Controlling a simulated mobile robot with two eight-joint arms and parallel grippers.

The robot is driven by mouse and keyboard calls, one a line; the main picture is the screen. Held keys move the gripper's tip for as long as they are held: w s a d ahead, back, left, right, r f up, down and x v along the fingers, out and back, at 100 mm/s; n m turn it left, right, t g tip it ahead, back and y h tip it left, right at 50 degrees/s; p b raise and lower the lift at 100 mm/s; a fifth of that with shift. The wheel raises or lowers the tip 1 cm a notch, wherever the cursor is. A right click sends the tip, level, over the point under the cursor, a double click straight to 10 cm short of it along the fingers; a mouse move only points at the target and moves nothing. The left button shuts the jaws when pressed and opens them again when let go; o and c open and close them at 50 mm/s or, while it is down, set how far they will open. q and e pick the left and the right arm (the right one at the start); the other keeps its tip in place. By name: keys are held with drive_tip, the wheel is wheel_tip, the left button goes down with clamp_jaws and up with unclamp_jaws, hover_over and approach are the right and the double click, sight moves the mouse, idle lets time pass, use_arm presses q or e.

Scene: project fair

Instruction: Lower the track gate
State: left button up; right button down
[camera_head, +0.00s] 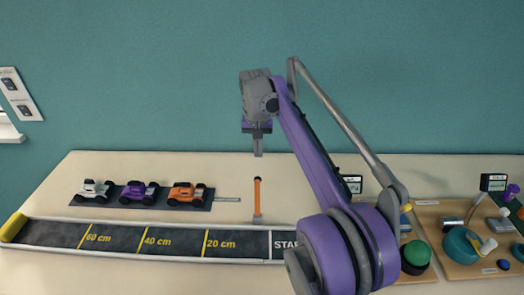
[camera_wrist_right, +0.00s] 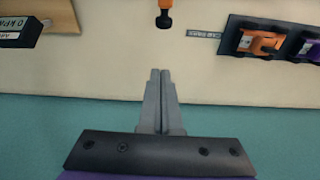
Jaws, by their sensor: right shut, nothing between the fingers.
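The track gate (camera_head: 257,198) is an orange bar that stands upright on a small grey base at the track's far edge, by the START mark. In the right wrist view the gate's orange and dark end (camera_wrist_right: 164,12) shows at the top edge. The track (camera_head: 180,241) is a dark strip with yellow distance marks. My right gripper (camera_head: 258,154) points down above and behind the gate, apart from it. Its fingers (camera_wrist_right: 160,75) are shut together and empty. My left gripper is out of view.
White, purple and orange toy cars (camera_head: 186,194) stand on a dark mat left of the gate. Boards with a green knob (camera_head: 416,253) and a teal part (camera_head: 461,245) lie at the right. The teal wall (camera_head: 150,80) is close behind the table.

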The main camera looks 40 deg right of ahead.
sight(258, 195)
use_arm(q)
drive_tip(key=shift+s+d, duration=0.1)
use_arm(e)
wheel_tip(258, 195, down, 6)
drive_tip(key=s+a, duration=0.1)
drive_tip(key=s, duration=0.1)
drive_tip(key=shift+s+a, duration=0.2)
drive_tip(key=shift+a, duration=0.2)
drive_tip(key=shift+s+a+r, duration=0.1)
